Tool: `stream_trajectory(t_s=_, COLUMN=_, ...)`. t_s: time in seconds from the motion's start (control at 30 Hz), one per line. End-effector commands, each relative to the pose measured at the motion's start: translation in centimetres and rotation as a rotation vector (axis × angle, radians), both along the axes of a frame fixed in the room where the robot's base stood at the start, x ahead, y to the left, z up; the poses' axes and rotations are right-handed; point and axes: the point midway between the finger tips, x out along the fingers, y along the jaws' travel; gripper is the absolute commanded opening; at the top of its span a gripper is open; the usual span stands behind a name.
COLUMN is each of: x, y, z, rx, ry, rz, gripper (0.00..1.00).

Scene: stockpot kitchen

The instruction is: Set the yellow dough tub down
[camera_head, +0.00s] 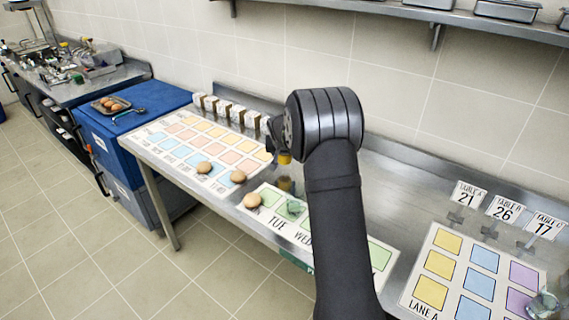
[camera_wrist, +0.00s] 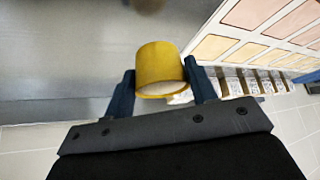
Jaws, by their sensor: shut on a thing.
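The yellow dough tub (camera_wrist: 160,68) sits between the two dark fingers of my gripper (camera_wrist: 161,76) in the wrist view, with a finger against each side. My gripper is shut on it. In the head view the tub (camera_head: 285,158) is small and partly hidden by my arm. It appears held above the bare steel counter (camera_head: 395,180), with a yellowish patch, probably its reflection, on the steel below it. The tub's rim faces the wrist camera.
A weekday sheet (camera_head: 272,222) with a bun and a greenish glass thing lies in front. At right are a lane sheet (camera_head: 447,242) and numbered table signs (camera_head: 505,209).

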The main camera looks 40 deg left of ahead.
Motion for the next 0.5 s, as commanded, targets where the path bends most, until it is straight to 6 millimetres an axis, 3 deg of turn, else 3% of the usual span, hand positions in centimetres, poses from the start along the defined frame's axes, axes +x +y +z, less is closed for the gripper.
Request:
stream_trajectory(t_s=0.27, x=0.0, y=-0.1, z=-3.7, rx=-0.003, ry=0.002, rz=0.000, gripper=0.26)
stream_trajectory(t_s=0.5, x=0.0, y=-0.1, z=-3.9, rx=-0.001, ry=0.001, rz=0.000, gripper=0.26)
